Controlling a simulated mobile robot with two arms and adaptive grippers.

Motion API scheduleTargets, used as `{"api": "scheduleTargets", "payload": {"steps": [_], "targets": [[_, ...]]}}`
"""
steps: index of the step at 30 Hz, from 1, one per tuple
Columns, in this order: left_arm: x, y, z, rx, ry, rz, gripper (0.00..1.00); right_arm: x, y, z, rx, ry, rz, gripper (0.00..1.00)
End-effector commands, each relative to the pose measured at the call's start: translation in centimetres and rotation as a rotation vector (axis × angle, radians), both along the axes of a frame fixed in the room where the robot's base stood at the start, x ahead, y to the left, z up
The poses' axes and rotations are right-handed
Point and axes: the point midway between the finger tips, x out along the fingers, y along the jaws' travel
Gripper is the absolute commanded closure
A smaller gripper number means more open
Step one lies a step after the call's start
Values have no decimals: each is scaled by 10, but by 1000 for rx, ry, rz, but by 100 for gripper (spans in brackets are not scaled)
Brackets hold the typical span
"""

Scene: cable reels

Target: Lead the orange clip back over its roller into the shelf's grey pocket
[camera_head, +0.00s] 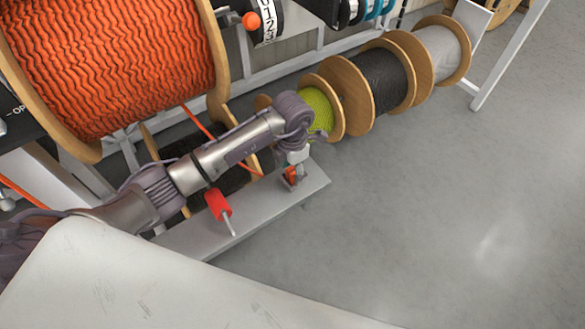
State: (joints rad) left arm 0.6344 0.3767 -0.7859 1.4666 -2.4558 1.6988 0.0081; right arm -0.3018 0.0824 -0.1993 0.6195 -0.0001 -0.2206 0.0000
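My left arm reaches in from the left, and its gripper (292,178) points down at the right end of the grey shelf (190,238). A small orange-red piece (291,174), which may be the orange clip, shows at the fingers, partly covered by them. I cannot tell whether the fingers are closed on it. An orange cable (196,121) runs down from the big orange reel (120,60), passes behind my arm and comes out near the gripper. A red roller (217,204) on a pale pin stands at the shelf's front. I cannot make out the grey pocket. My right gripper is not in view.
Reels of yellow-green (318,108), black (381,80) and grey (440,52) cable stand in a row beyond the shelf. A slanted metal frame post (510,50) stands at upper right. The grey floor (440,200) at right is clear.

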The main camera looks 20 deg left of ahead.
Motion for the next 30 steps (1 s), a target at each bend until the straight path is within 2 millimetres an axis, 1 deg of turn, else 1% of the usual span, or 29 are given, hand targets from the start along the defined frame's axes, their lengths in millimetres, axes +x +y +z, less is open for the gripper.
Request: {"api": "scheduleTargets", "payload": {"steps": [8,11,14,21,24,27,30], "targets": [[0,0,0,0,0,0,38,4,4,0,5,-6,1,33],[1,0,6,0,-1,0,38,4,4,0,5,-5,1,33],[1,0,20,-1,-3,-2,38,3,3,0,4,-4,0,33],[1,0,72,1,-6,-2,38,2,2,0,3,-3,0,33],[1,0,91,1,-3,-1,38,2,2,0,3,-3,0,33],[1,0,106,0,-3,0,38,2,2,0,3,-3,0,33],[0,0,115,0,-1,0,38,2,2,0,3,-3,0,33]]}}
